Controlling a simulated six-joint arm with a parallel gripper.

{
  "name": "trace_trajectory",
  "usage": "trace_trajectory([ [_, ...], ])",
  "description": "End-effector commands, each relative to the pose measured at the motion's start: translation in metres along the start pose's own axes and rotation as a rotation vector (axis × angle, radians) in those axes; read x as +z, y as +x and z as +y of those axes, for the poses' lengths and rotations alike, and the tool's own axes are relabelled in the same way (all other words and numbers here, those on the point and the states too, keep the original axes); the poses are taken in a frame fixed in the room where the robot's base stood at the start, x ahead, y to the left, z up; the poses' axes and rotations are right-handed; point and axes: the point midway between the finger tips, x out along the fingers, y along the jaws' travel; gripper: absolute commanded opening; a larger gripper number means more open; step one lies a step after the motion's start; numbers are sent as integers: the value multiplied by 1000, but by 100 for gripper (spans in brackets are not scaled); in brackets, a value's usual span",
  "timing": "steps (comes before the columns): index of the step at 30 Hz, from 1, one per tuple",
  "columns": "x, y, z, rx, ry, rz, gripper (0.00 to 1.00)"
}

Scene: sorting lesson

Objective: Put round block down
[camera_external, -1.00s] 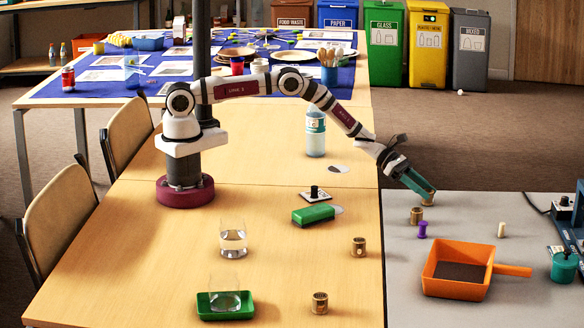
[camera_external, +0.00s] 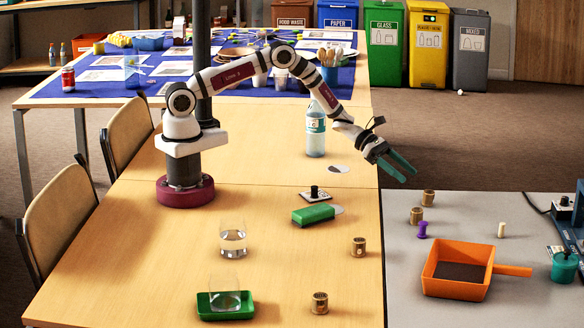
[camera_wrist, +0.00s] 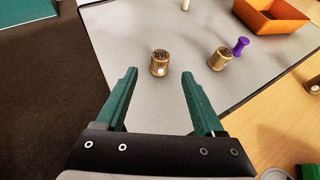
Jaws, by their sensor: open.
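A round wooden block (camera_external: 428,198) stands upright on the grey table near its far edge. In the wrist view this block (camera_wrist: 160,62) shows dark lettering and stands clear on the table, ahead of the fingertips. My gripper (camera_external: 408,176) is open and empty, raised up and to the left of the block. Its two green fingers (camera_wrist: 159,77) are spread wide apart in the wrist view, with nothing between them. A second round wooden block (camera_external: 416,215) stands close by, also seen in the wrist view (camera_wrist: 220,58).
A purple peg (camera_external: 422,230), a cream peg (camera_external: 501,230) and an orange tray (camera_external: 436,282) are on the grey table.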

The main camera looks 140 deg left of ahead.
Motion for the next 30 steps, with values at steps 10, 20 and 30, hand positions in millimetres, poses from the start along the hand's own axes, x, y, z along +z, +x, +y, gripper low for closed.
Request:
trace_trajectory([
  [10, 0, -39, 0, -1, 2, 0, 70],
  [20, 102, -97, -281, -711, 1030, -39, 70],
  [30, 0, -382, -387, 1523, -2318, 363, 70],
])
